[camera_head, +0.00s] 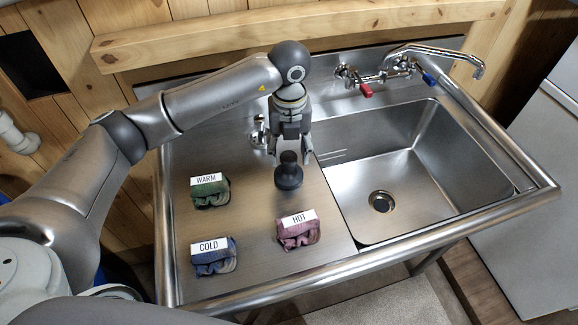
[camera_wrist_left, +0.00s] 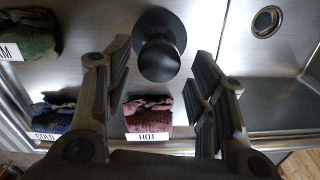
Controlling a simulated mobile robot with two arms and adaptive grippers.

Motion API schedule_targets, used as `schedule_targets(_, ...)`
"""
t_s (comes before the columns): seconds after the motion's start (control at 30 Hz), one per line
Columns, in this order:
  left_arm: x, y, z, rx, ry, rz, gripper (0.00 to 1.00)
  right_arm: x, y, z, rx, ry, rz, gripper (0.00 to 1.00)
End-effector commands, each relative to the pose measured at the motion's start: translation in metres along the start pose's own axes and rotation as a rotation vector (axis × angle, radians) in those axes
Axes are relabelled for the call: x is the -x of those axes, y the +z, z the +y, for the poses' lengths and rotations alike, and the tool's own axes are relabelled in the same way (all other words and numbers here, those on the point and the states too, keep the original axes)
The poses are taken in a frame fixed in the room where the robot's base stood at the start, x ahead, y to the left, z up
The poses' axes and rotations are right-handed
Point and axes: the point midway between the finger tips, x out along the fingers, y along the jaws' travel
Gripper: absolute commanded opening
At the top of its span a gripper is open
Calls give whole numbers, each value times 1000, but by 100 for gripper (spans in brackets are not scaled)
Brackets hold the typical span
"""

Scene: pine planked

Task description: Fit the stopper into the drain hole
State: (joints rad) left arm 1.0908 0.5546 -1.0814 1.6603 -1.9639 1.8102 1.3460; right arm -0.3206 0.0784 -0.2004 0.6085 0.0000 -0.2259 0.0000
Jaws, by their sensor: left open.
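The black stopper (camera_head: 288,172) stands upright on the steel drainboard, just left of the basin. In the left wrist view the stopper (camera_wrist_left: 158,48) shows its knob and round base beyond the fingertips, between the two fingers. My left gripper (camera_head: 290,155) is open and empty, pointing down right above and behind the stopper; its fingers (camera_wrist_left: 160,75) are spread wide. I cannot tell whether a finger touches it. The drain hole (camera_head: 381,201) is in the basin floor, uncovered; it also shows in the left wrist view (camera_wrist_left: 266,21). My right gripper is not in view.
Green WARM (camera_head: 209,193), blue COLD (camera_head: 214,262) and pink HOT (camera_head: 298,236) cloths lie on the drainboard (camera_head: 250,205). The basin (camera_head: 350,190) is empty, with a raised rim. The faucet (camera_head: 440,55) with red and blue handles is at the back wall.

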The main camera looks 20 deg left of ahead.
Motion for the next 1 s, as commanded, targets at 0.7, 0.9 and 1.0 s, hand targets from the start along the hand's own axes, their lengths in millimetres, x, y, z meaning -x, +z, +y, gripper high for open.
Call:
schedule_targets(0.7,-59,1,3,0,0,-1,51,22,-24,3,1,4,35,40)
schedule_targets(0.9,-58,1,3,0,0,-1,32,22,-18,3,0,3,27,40)
schedule_targets(1.0,-58,1,3,0,0,-1,19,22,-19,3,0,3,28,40)
